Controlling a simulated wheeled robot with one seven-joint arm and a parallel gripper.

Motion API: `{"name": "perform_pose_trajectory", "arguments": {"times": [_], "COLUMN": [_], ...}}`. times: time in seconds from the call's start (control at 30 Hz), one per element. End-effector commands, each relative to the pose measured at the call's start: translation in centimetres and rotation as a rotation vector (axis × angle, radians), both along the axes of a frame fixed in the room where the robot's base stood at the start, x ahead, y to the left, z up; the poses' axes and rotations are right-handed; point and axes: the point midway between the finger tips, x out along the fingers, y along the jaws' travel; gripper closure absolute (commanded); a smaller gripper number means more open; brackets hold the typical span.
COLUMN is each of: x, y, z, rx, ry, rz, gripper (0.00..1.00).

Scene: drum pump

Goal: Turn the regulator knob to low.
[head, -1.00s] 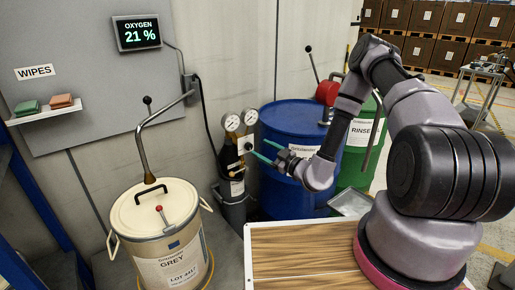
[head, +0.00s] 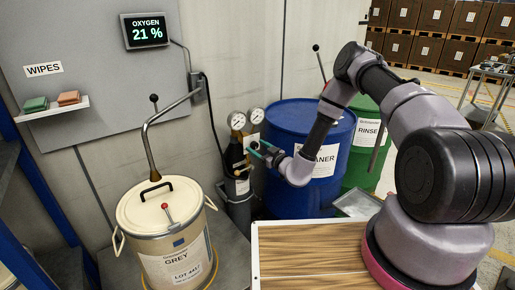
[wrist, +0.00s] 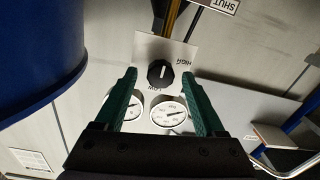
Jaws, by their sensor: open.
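The regulator knob (wrist: 160,73) is black and round with a white pointer mark. It sits on a pale plate (wrist: 183,48) marked HIGH and LOW, both upside down in the wrist view. The pointer lies roughly upright in that view. My gripper (head: 254,148) is open, its two green fingers on either side of the knob in the wrist view. I cannot tell whether they touch it. In the head view the fingertips are right beside the dark gas cylinder (head: 235,158) and hide the knob. Two round gauges (head: 237,121) stand above it.
A blue drum (head: 290,123) stands close behind my gripper, with a green RINSE drum (head: 368,130) to its right. A wood-topped surface (head: 310,255) lies in front.

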Motion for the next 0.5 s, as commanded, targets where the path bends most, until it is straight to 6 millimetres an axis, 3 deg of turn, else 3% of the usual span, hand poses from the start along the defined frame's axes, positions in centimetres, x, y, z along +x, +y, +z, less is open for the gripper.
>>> {"name": "perform_pose_trajectory", "arguments": {"times": [0.3,0.37,0.5], "x": [0.28,0.27,0.26], "y": [0.19,0.19,0.18], "z": [0.02,0.02,0.02], "rx": [0.001,0.001,0.0], "ry": [0.0,0.001,0.0], "rz": [-0.001,0.0,0.0], "gripper": [0.28,0.47,1.0]}}
